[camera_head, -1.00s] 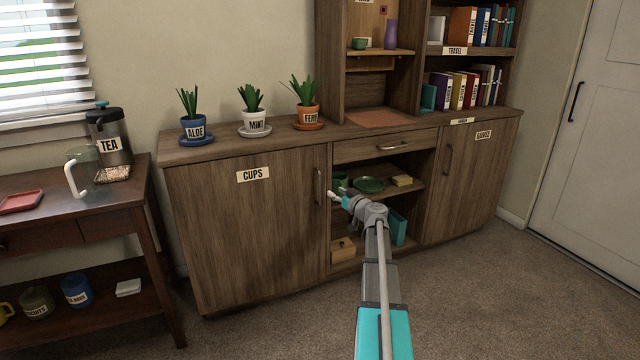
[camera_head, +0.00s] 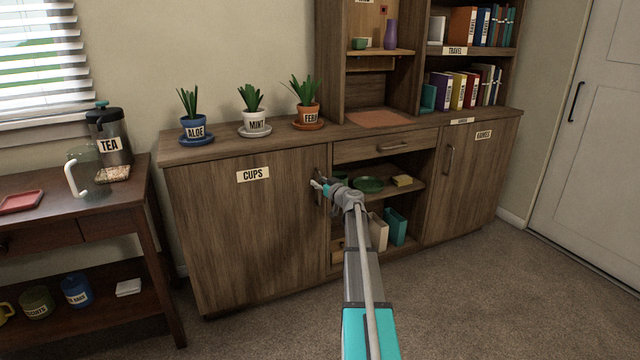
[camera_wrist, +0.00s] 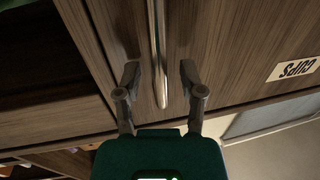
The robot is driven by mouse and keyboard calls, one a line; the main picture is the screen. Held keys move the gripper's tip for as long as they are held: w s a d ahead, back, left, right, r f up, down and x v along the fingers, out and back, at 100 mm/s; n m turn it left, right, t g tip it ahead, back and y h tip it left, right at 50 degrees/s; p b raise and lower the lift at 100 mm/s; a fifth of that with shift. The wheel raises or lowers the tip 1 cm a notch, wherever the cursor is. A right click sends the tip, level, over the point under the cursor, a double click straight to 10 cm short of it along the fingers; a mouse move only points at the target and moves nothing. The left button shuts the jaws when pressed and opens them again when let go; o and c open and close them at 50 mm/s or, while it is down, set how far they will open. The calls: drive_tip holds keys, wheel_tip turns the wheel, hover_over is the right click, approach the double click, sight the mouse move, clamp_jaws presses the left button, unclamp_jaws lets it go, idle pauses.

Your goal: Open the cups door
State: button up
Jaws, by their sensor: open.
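The cups door (camera_head: 250,235) is a brown wooden cabinet door with a white CUPS label (camera_head: 253,174); it is shut. The label also shows upside down in the wrist view (camera_wrist: 293,69). In the head view my gripper (camera_head: 318,186) is at the door's right edge and partly hides the handle.
Potted plants (camera_head: 254,124) stand on the cabinet top. A dark side table (camera_head: 110,205) stands close on the left. The carpet in front is clear.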

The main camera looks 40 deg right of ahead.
clamp_jaws()
drive_tip(key=shift+s, duration=0.1)
idle(0.3)
